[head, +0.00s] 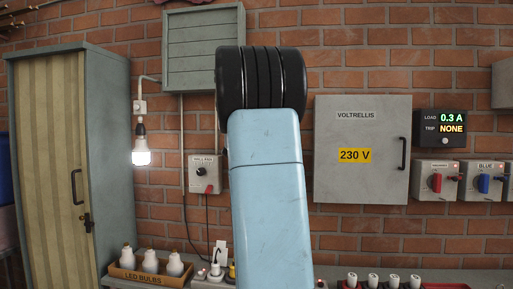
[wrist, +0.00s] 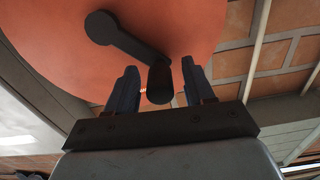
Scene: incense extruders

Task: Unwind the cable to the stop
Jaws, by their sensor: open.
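A large orange-red disc, seemingly the cable reel (wrist: 190,25), fills the upper part of the wrist view. A black crank arm (wrist: 125,42) runs across its face to a dark rounded crank handle (wrist: 160,82). My gripper (wrist: 159,66) is open, with one finger on each side of the handle in the picture. Gaps show between handle and fingers, so it is not clamped. I cannot tell how deep the handle sits between the fingers. No wound cable or stop can be made out. In the head view my arm fills the middle, and neither reel nor gripper shows.
A brick wall carries a grey 230 V cabinet (head: 380,180), a load display (head: 440,128), red and blue switch boxes (head: 437,182) and a dial box (head: 205,174). A tray of LED bulbs (head: 125,274) and a socket strip (head: 212,280) sit below. A tall locker (head: 110,150) stands left.

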